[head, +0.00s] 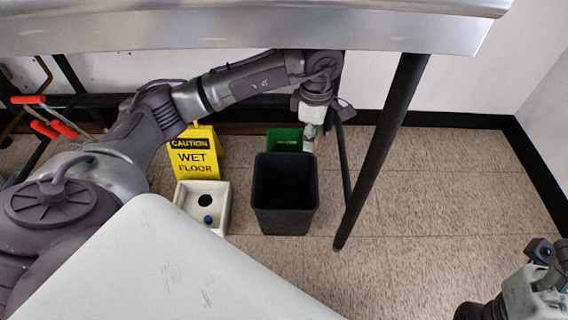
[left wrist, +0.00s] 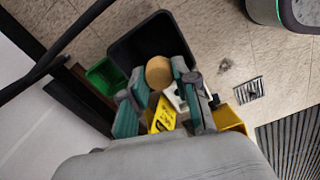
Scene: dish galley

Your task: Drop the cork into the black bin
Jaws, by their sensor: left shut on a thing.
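My left gripper (head: 309,138) points down behind the back rim of the black bin (head: 285,222), near a green container. In the left wrist view its fingers are shut on the round tan cork (left wrist: 158,73), held between the fingertips. The black bin also shows in that view (left wrist: 125,48), just beyond the cork and open at the top. I cannot make out the cork in the head view. My right gripper (head: 543,254) is at the lower right edge, far from the bin; its jaws are not clear.
A green container (head: 284,136) stands behind the bin. A dark table leg (head: 380,150) slants down at the bin's right, under a metal counter (head: 250,28). Floor further right is clear.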

